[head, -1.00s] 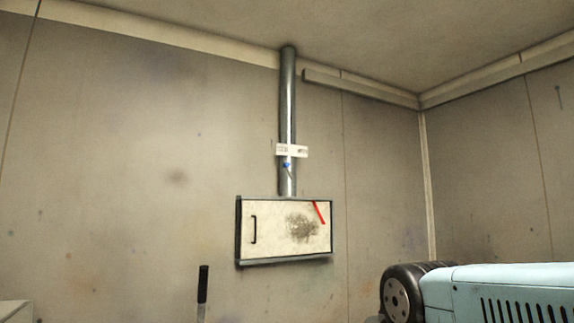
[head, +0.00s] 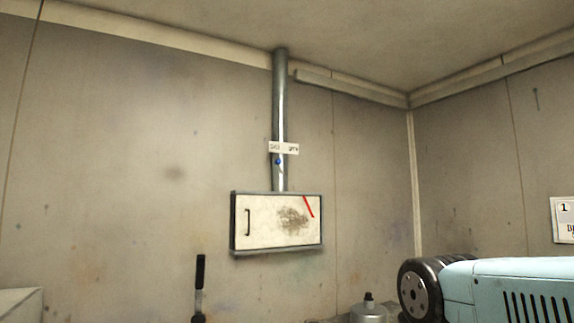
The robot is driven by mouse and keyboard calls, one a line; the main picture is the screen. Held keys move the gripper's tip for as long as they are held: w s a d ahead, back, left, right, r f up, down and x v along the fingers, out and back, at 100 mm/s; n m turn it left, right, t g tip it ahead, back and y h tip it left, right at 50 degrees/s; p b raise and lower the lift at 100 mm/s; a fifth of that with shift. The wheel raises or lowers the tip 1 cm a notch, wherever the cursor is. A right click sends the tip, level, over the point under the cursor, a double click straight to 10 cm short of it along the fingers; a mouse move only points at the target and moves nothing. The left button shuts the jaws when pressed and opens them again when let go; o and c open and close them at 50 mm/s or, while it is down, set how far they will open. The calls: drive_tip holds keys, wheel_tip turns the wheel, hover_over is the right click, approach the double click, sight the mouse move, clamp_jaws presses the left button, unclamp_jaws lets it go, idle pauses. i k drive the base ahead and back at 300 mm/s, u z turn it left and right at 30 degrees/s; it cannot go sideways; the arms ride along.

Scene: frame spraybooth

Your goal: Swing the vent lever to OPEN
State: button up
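The vent lever (head: 278,162) is a small lever with a blue knob on the front of the grey vertical duct (head: 280,110) on the back wall. Its knob sits just under a white label plate (head: 284,148) with small dark text at its left and right ends, too small to read surely. A thin stem seems to run down and slightly right from the knob. The knob is nearer the plate's left end than its right end. My gripper is not in view, and nothing touches the lever.
Below the duct is a pale cabinet (head: 262,232) with a black handle and a red stripe. A black-gripped upright handle (head: 200,272) stands lower left. A grey canister (head: 369,311) is at the bottom. A sign (head: 564,220) hangs at right. The wall around the duct is clear.

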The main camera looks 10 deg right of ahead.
sight(277, 161)
drive_tip(key=z, duration=0.25)
drive_tip(key=i, duration=1.05)
drive_tip(key=u, duration=0.55)
